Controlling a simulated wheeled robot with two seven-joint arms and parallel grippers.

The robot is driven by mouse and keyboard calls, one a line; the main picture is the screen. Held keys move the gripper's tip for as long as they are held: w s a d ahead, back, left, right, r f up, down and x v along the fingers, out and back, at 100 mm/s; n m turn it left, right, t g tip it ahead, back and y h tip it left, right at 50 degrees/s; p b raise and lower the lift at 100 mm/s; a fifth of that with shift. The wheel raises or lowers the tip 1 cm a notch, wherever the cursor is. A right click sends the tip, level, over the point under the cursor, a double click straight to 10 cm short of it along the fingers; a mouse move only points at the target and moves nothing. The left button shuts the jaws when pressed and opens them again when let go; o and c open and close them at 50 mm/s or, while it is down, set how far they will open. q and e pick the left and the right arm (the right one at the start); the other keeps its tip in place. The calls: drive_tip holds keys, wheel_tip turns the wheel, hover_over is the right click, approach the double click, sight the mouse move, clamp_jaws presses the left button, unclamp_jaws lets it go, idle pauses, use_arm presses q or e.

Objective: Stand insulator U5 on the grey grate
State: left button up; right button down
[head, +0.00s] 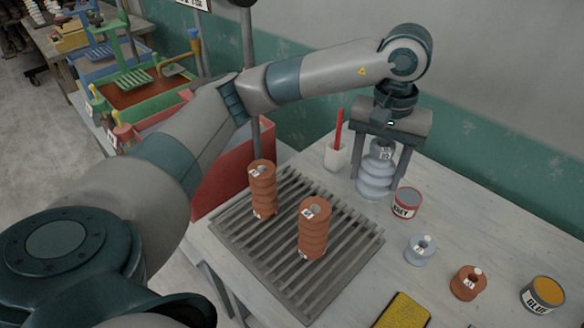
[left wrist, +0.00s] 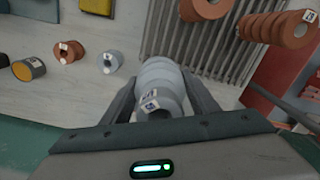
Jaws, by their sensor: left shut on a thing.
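A tall ribbed grey-blue insulator (head: 377,176) stands upright between the fingers of my left gripper (head: 377,184), at the back right beyond the grate. Its tag is too small to read surely as U5. In the left wrist view the same insulator (left wrist: 158,82) sits between both fingers of the gripper (left wrist: 160,88), which is shut on it. I cannot tell whether its base touches the table. The grey slatted grate (head: 235,240) lies left of it and nearer. Two orange ribbed insulators stand on the grate, one at the back left (head: 263,190) and one near the middle (head: 312,230).
A white cup (head: 336,157) with a red stick stands left of the held insulator. A red-rimmed can (head: 407,203), a small grey-blue insulator (head: 419,251), a small orange one (head: 467,284), a yellow can (head: 543,295) and a yellow sponge (head: 403,312) lie right. The grate's right side is bare.

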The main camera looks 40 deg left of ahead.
use_arm(q)
drive_tip(key=shift+s+d+r, duration=0.1)
drive_tip(key=shift+d+r, duration=0.05)
drive_tip(key=shift+d, duration=0.05)
drive_tip(key=s+a+f+p, duration=0.2)
drive_tip(key=a+f+p, duration=0.3)
drive_tip(key=a, duration=0.6)
wheel_tip(320, 180, down, 2)
drive_tip(key=shift+a+f, duration=0.1)
drive_tip(key=shift+a, duration=0.2)
wheel_tip(320, 180, down, 3)
drive_tip(key=shift+r+p, duration=0.15)
drive_tip(key=shift+p, duration=0.85)
drive_tip(key=shift+f, duration=0.55)
